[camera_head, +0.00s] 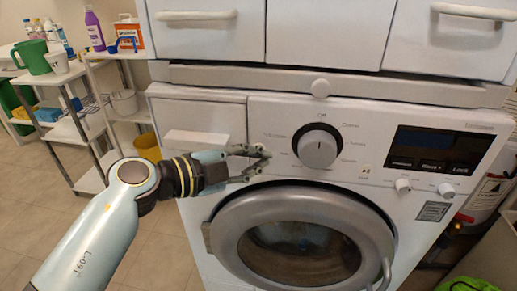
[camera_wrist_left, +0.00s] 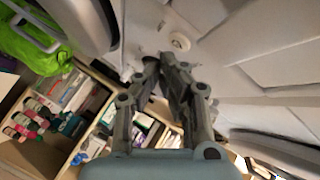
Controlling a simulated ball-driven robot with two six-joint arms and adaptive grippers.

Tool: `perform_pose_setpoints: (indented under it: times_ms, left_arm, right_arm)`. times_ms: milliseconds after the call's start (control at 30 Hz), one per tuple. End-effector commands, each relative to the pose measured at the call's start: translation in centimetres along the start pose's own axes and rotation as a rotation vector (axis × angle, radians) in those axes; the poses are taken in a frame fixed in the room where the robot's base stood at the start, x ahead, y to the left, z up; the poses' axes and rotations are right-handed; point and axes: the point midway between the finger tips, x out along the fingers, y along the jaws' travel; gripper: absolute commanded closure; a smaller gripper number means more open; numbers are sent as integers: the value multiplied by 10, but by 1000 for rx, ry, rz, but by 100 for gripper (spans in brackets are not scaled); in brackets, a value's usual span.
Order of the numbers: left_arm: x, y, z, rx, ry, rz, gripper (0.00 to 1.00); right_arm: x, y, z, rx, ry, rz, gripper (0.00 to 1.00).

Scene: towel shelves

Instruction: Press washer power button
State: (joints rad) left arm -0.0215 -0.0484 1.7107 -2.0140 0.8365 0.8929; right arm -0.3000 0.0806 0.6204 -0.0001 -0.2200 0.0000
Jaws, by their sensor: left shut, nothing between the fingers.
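The white washer (camera_head: 225,112) fills the middle and right of the head view. Its front has a large silver dial (camera_head: 318,149), a dark display (camera_head: 437,149) and two small knobs (camera_head: 403,185) below the display. My left gripper (camera_head: 266,158) is shut and empty in front of the panel, left of the dial and above the round door (camera_head: 305,240). In the left wrist view its fingers (camera_wrist_left: 160,62) point at the white panel, just below a small round white button (camera_wrist_left: 180,41). I cannot read which control is power. My right gripper is out of view.
White drawers (camera_head: 322,30) sit above the washer. At the left, shelves (camera_head: 70,130) hold bottles, a green jug (camera_head: 33,57) and a yellow bucket (camera_head: 147,147). A green cloth (camera_head: 466,284) lies at the lower right. Open floor shows at lower left.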

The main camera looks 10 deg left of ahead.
Motion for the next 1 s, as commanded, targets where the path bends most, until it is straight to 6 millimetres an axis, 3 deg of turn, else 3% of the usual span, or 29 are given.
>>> perform_pose_setpoints:
  times_ms: [1000]
  left_arm:
    - [6, -5, 5, 0, 0, 0, 100]
  right_arm:
    - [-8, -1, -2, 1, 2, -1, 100]
